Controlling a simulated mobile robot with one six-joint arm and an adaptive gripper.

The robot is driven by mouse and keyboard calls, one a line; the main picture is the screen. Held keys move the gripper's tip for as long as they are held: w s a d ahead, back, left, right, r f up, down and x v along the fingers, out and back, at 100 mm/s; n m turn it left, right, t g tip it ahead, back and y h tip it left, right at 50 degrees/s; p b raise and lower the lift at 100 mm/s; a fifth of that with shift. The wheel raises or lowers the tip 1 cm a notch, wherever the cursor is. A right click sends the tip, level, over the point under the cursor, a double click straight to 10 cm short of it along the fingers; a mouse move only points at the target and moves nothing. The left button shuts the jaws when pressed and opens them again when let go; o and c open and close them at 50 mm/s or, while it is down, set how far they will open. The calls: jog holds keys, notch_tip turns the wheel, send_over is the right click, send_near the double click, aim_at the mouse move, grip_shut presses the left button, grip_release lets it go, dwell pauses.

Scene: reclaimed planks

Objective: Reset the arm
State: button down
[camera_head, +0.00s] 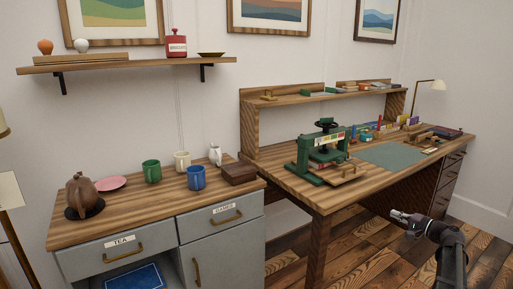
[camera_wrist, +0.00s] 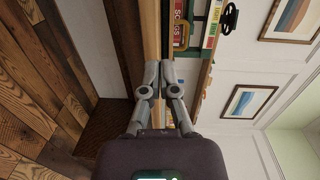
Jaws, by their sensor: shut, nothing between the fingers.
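My gripper (camera_head: 400,215) is at the lower right in the head view, in front of the wooden desk and clear of it. It points left and holds nothing. In the wrist view its two grey fingers (camera_wrist: 166,68) come together at their tips, with nothing between them. The wrist picture is turned on its side. Beyond the fingers it shows the desk's edge (camera_wrist: 151,30) and part of the green press (camera_wrist: 196,25).
The desk (camera_head: 300,187) carries the green press (camera_head: 322,152) and a green mat (camera_head: 392,153). A grey cabinet (camera_head: 222,240) at the left bears a teapot (camera_head: 82,192), a pink plate (camera_head: 111,184) and several mugs. Open floor (camera_head: 350,245) lies below my gripper.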

jog(key=s+a+f+n+g+h, duration=0.1)
jog(key=s+a+f+n+g, duration=0.2)
jog(key=a, duration=0.5)
jog(key=s+a+f+n+g, duration=0.1)
jog(key=s+a+f+g, duration=0.15)
jog(key=a+f, duration=0.4)
jog(key=s+a+f+n+g+h, duration=0.1)
jog(key=s+a+f+n+g, duration=0.15)
jog(key=a, duration=0.75)
jog(key=s+a+f+n+g+h, duration=0.2)
jog(key=s+a+g+h, duration=0.15)
jog(key=s, duration=0.45)
jog(key=s+a+f+n+g+h, duration=0.25)
jog(key=s+a+h, duration=0.2)
jog(key=s, duration=0.35)
notch_tip(320, 180, up, 30)
jog(key=p, duration=3)
jog(key=shift+a+p, duration=0.3)
